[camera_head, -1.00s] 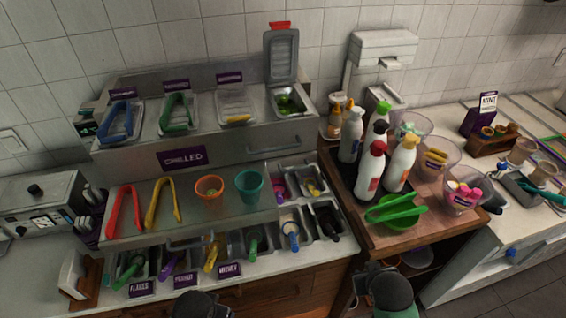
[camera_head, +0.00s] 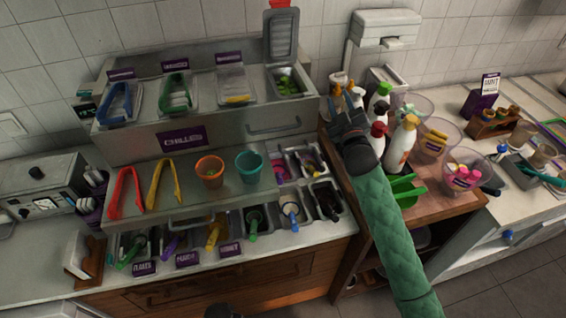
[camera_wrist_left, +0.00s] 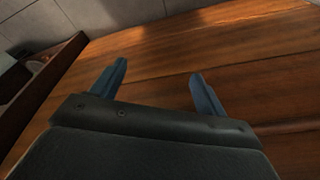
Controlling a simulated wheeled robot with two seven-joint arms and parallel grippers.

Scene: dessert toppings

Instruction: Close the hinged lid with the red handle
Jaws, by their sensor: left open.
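The hinged lid (camera_head: 281,42) stands upright, open, at the back right of the steel chilled unit. Its red handle (camera_head: 279,4) is at the top, cut by the frame edge. The open bin (camera_head: 287,83) below it holds green pieces. My right gripper (camera_head: 345,113) is right of and in front of the bin, over the bottles, apart from the lid; its fingers are too dark to tell open or shut. My left gripper shows open and empty in the left wrist view (camera_wrist_left: 158,72), before a brown wooden front; only a dark bit shows at the head view's bottom edge.
Several bottles (camera_head: 401,146) and clear cups (camera_head: 463,177) crowd the wooden stand beneath my right arm. A white dispenser (camera_head: 385,30) is on the wall right of the lid. Tongs (camera_head: 128,192) and two cups (camera_head: 209,170) occupy the lower steel shelf.

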